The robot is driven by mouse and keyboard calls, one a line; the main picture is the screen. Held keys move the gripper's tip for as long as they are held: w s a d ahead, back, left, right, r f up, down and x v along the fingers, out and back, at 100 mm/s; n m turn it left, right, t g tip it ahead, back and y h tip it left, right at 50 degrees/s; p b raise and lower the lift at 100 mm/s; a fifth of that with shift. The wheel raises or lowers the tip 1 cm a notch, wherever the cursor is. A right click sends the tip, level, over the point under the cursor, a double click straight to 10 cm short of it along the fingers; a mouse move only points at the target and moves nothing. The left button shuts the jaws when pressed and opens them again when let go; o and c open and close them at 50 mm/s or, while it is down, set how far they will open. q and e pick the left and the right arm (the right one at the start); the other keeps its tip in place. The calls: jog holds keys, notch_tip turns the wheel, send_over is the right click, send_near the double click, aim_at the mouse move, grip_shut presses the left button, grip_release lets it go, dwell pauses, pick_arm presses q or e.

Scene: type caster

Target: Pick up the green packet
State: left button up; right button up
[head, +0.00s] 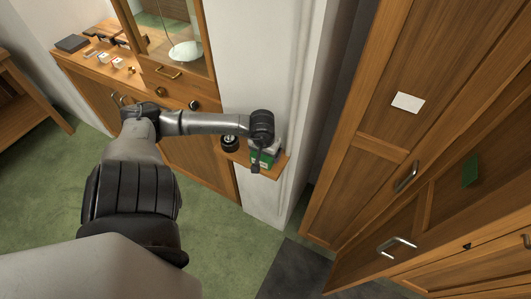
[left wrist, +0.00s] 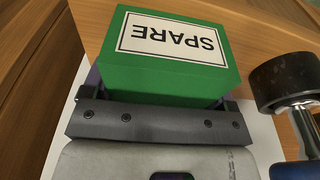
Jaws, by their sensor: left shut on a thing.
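The green packet (left wrist: 165,75) is a box with a white label reading "SPARE". In the left wrist view it sits between the fingers of my left gripper (left wrist: 160,100), which is shut on it. In the head view the packet (head: 265,157) shows at a small wooden wall shelf (head: 272,171), partly hidden by my left gripper (head: 259,158). I cannot tell whether the packet touches the shelf. My right gripper is not in view.
A black round-topped object (head: 229,143) stands on the shelf beside the packet. A wooden cabinet (head: 165,85) with a glass-fronted balance is to the left. Tall wooden doors (head: 375,130) with metal handles are to the right. Green carpet (head: 235,240) lies clear below.

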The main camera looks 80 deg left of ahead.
pick_arm(q)
jog(key=shift+c, duration=0.3)
jog(key=shift+r, duration=0.15)
jog(key=shift+r, duration=0.85)
notch_tip(320, 180, up, 3)
jog(key=shift+w+p, duration=0.1)
jog(key=shift+p, duration=0.4)
jog(key=w+d+r+b, duration=0.2)
jog(key=w+d+r, duration=0.3)
jog(key=d, duration=0.5)
jog(key=shift+w+r+b, duration=0.25)
jog(key=shift+r+b, duration=0.1)
jog(key=shift+r, duration=0.35)
jog(key=shift+d, duration=0.1)
